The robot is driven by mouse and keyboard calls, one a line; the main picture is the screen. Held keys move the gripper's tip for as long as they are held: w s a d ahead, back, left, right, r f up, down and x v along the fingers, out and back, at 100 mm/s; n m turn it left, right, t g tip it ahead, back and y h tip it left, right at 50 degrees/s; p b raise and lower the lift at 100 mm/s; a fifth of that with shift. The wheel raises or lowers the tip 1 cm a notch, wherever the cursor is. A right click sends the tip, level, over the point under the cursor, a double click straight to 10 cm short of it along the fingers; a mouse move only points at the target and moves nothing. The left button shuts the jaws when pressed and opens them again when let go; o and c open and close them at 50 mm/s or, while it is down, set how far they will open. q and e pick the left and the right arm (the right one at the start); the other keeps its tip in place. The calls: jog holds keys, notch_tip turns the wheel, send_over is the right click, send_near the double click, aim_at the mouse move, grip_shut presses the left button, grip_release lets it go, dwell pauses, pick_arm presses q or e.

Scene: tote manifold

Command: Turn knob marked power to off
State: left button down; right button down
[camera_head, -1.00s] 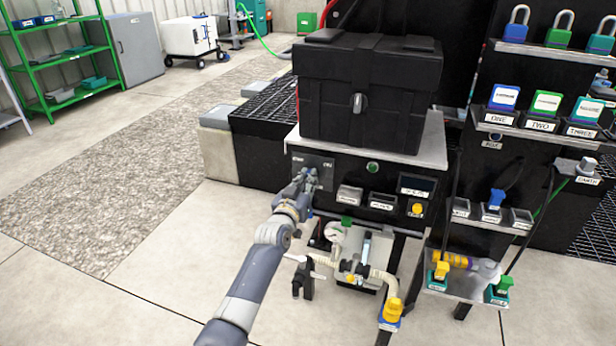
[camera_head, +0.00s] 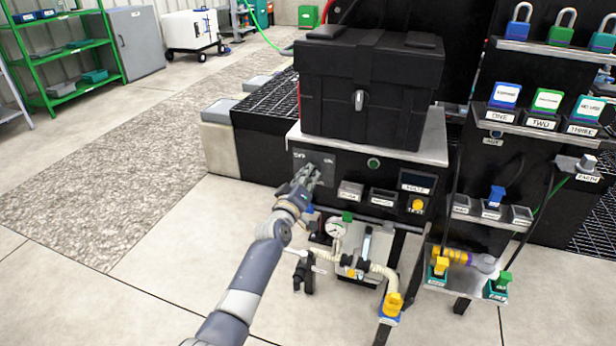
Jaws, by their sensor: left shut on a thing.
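The black control panel (camera_head: 345,170) is the front of a metal-topped bench. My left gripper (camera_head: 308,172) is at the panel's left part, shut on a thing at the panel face. The gripper hides what it holds, so I cannot see the knob or tell which way it points. Small white lettering shows on the panel above the fingers, too small to read. My right gripper does not show.
A black tote (camera_head: 365,85) stands on the bench top. A green button (camera_head: 373,163) and a yellow knob (camera_head: 417,205) are right of my gripper. Below are a gauge (camera_head: 335,229) and pipes. A rack (camera_head: 515,120) of padlocks and labelled blocks stands at right. Floor at left is clear.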

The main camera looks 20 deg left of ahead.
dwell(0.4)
pick_arm(q)
jog(key=c, duration=1.6)
grip_release()
jog(key=s, duration=1.2)
jog(key=shift+a, duration=0.2)
